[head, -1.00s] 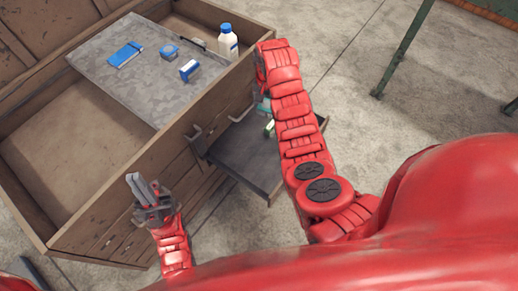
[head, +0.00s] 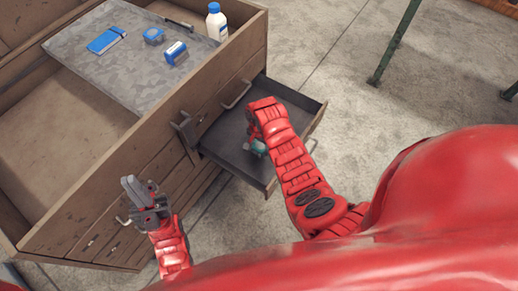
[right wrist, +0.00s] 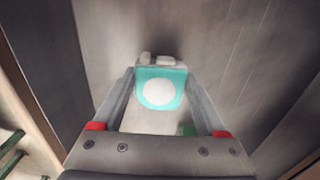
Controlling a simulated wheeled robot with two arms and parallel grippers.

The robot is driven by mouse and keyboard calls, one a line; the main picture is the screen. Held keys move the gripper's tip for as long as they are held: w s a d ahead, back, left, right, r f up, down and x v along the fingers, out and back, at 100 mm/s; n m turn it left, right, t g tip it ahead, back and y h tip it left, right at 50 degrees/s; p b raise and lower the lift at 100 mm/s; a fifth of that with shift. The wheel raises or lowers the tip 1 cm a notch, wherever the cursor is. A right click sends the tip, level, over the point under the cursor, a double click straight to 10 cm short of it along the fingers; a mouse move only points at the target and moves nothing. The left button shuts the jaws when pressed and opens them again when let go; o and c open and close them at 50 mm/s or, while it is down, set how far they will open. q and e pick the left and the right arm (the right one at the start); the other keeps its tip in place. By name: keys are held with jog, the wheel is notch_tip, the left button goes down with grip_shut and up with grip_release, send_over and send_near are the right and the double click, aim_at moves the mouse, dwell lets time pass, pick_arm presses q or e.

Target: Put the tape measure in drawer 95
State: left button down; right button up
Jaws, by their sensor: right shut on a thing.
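My right gripper (right wrist: 160,88) is shut on a teal case with a white round face, which looks like the tape measure (right wrist: 160,90). In the head view the teal case (head: 259,147) shows beside my right wrist, over the open drawer (head: 230,155); my wrist mostly hides the gripper there. I cannot tell whether the case touches the drawer floor. The drawer is dark grey and pulled out from the wooden cabinet's front; no number is readable. My left gripper (head: 138,190) is in front of the cabinet, apart from the drawer, with nothing visible in it; its finger gap is unclear.
Something small and green (right wrist: 187,130) shows near the held case.

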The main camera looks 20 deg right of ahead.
aim_at(259, 147)
jog(key=shift+f, duration=1.2)
jog(key=o, duration=1.6)
jog(key=shift+c, duration=0.2)
jog(key=shift+w+r, duration=0.1)
jog(key=shift+r, duration=0.4)
notch_tip(259, 147, up, 11)
jog(key=shift+r+p, duration=0.1)
jog(key=shift+p, duration=0.55)
